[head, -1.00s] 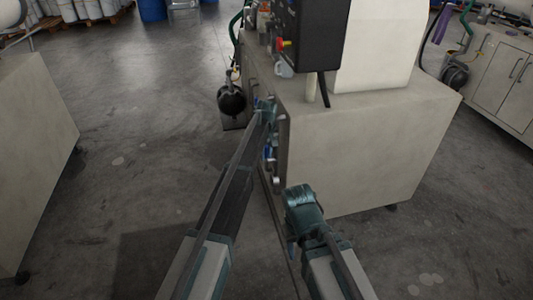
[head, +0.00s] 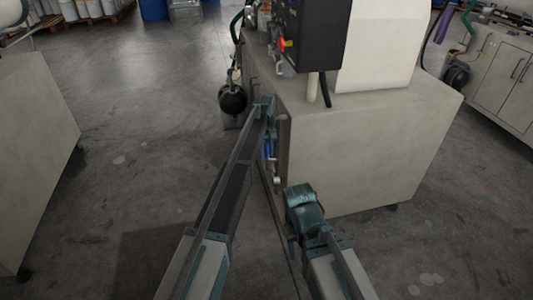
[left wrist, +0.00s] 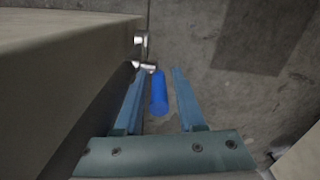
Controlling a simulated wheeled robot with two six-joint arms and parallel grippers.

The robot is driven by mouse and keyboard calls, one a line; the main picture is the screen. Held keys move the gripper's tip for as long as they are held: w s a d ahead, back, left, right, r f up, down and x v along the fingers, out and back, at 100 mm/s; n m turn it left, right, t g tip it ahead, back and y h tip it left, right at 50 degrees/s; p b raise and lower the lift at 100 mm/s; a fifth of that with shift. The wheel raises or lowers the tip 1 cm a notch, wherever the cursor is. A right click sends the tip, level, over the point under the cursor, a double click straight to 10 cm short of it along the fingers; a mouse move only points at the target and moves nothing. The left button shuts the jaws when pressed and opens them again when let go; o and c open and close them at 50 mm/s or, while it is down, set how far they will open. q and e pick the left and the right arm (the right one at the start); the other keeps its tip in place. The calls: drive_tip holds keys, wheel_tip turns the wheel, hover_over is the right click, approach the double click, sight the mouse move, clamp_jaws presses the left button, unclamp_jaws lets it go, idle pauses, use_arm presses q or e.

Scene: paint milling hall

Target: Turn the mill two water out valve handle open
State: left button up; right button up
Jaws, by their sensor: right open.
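A blue valve handle (left wrist: 158,92) on a silver fitting (left wrist: 143,66) sticks out from the side of the mill cabinet in the left wrist view. My left gripper (left wrist: 160,98) is open, with one finger on each side of the handle and visible gaps; whether they are level in depth I cannot tell. In the head view my left gripper (head: 265,104) is at the cabinet's left side, its fingers hidden. Blue and silver valve parts (head: 267,152) show below it. My right gripper (head: 299,195) is open, lower and in front of the cabinet, its fingertips not clearly visible.
The mill cabinet (head: 365,150) fills the right middle, with a black control box (head: 308,35) on top. A dark round object (head: 232,98) hangs beyond the left gripper. Another cabinet (head: 35,150) stands at the left. The floor between is clear.

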use_arm(q)
drive_tip(key=shift+o, duration=0.6)
drive_tip(key=shift+r, duration=0.1)
wheel_tip(320, 180, up, 14)
drive_tip(key=p, duration=1.4)
drive_tip(key=shift+a, duration=0.15)
drive_tip(key=shift+f, duration=0.2)
drive_tip(key=s+r+m+p, duration=0.3)
drive_tip(key=s+r+p, duration=0.1)
drive_tip(key=s, duration=1)
drive_tip(key=s+d+r+m+y+p, duration=0.1)
drive_tip(key=s+r+m+p, duration=0.2)
drive_tip(key=s, duration=1.1)
drive_tip(key=s+r+m+p, duration=0.3)
drive_tip(key=s+r+p, duration=0.1)
drive_tip(key=s, duration=1)
drive_tip(key=shift+d+r+m+p, duration=0.2)
drive_tip(key=shift+r+m+p, duration=0.15)
drive_tip(key=shift+r, duration=0.2)
drive_tip(key=shift+w, duration=0.1)
